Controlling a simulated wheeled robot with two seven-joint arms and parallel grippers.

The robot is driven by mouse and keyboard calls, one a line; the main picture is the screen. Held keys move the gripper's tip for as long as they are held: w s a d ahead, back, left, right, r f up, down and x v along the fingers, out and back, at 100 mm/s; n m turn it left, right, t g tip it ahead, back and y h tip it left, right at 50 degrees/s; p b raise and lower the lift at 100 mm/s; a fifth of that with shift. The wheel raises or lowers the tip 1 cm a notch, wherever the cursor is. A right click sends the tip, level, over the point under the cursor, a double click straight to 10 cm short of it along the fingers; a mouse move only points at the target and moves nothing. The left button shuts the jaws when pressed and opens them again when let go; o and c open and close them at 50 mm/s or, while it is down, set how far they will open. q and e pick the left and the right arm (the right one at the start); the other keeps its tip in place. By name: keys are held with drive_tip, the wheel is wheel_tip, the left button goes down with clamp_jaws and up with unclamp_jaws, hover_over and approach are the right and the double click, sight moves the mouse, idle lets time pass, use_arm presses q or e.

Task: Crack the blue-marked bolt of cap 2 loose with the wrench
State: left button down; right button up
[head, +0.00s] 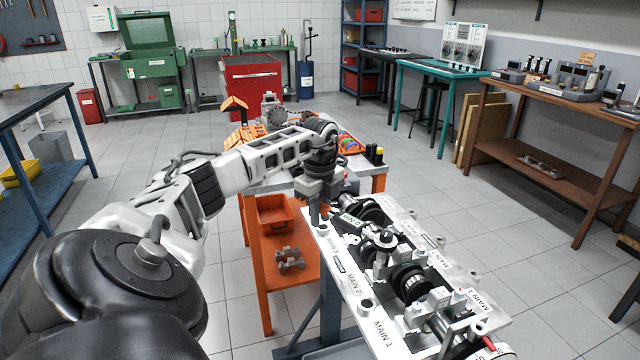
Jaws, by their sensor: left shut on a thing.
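The silver engine block (349,289) lies on a stand, with labels MAIN 1 and MAIN 2 along its near-left rail and dark crankshaft parts (409,281) in the middle. A bright bearing cap (378,247) stands across the crankshaft; I cannot read its number. No blue bolt mark can be made out. My left gripper (319,212) points down at the far-left edge of the block. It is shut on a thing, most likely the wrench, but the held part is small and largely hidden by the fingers. My right gripper is out of view.
An orange-framed cart (257,268) stands behind and left of the block, with an orange bin (274,212) and grey parts on its shelf. A red-tipped part (488,342) is at the block's near-right end. Open floor lies to the right, before a brown bench (560,180).

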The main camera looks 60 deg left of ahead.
use_arm(q)
drive_tip(key=shift+s, duration=0.15)
idle(0.4)
drive_tip(key=shift+s+d+n+p, duration=0.2)
drive_tip(key=shift+s+n+p, duration=0.2)
drive_tip(key=shift+s+n, duration=0.25)
drive_tip(key=shift+s, duration=0.15)
drive_tip(key=shift+s+d+n+p, duration=0.35)
drive_tip(key=shift+s+n, duration=0.1)
drive_tip(key=shift+s, duration=0.25)
idle(0.4)
drive_tip(key=shift+s+d+n+p, duration=0.2)
drive_tip(key=shift+s+n, duration=0.1)
drive_tip(key=shift+s, duration=0.15)
drive_tip(key=shift+s+d+n+p, duration=0.1)
drive_tip(key=shift+s+n+p, duration=0.05)
drive_tip(key=shift+s+n, duration=0.2)
drive_tip(key=shift+s, duration=0.1)
drive_tip(key=shift+s+d+n+p, duration=0.4)
drive_tip(key=shift+s+d+n, duration=0.15)
drive_tip(key=shift+s, duration=0.15)
